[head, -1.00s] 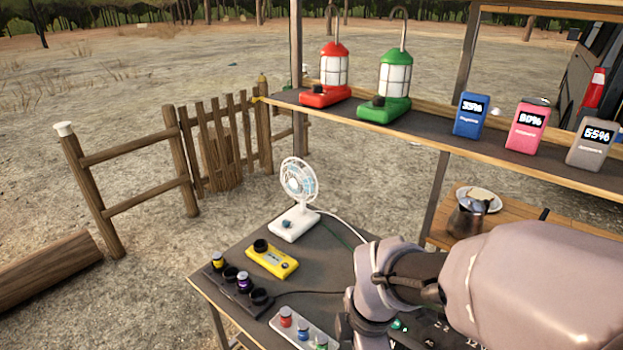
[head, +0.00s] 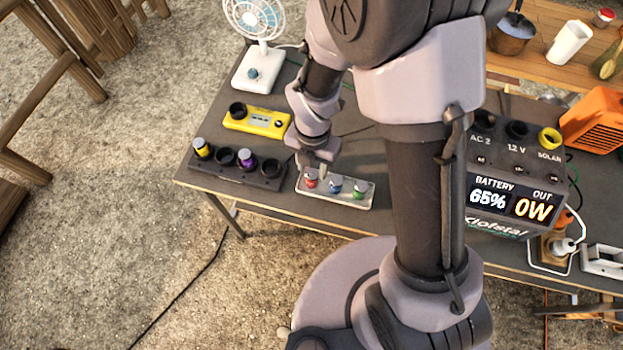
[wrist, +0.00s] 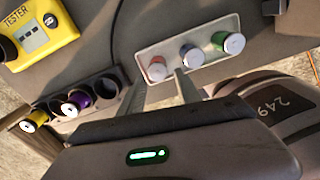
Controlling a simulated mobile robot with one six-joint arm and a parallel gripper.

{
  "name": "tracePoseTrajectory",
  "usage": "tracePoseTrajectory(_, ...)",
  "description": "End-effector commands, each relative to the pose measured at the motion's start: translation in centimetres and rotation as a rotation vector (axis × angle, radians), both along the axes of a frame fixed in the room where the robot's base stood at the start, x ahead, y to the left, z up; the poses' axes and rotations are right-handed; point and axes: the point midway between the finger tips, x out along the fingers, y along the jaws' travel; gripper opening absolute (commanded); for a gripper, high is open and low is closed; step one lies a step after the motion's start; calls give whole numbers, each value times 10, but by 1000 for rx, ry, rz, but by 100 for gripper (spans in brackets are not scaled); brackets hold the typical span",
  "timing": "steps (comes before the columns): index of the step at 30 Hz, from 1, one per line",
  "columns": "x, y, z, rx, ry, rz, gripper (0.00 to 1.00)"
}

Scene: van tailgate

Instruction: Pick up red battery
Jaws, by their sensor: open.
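The red battery (head: 311,178) stands at the left end of a white tray (head: 340,203), beside a blue battery (head: 335,185) and a green battery (head: 359,189). In the wrist view the red battery (wrist: 157,68) stands in the tray just beyond my fingertips. My gripper (head: 318,165) is open and empty, low over the tray at the red battery. In the wrist view the two fingers of my gripper (wrist: 160,83) point toward the tray, apart, with the red battery ahead of the gap between them.
A dark charger (head: 232,172) holding a yellow and a purple battery stands left of the tray. A yellow tester (head: 256,121) and a white fan (head: 258,70) are behind. A power station (head: 515,165) reading 65% stands to the right.

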Motion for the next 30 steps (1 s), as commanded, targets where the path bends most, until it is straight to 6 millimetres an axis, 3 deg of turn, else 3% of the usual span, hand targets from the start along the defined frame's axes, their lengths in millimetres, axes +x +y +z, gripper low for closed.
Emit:
tracePoseTrajectory(5,1,0,-19,0,0,-1,40)
tracePoseTrajectory(11,4,0,-58,0,0,0,40)
tracePoseTrajectory(17,4,0,-58,1,-2,0,40)
tracePoseTrajectory(24,4,0,-58,1,-2,-1,0)
tracePoseTrajectory(30,4,0,-57,1,-2,-1,0)
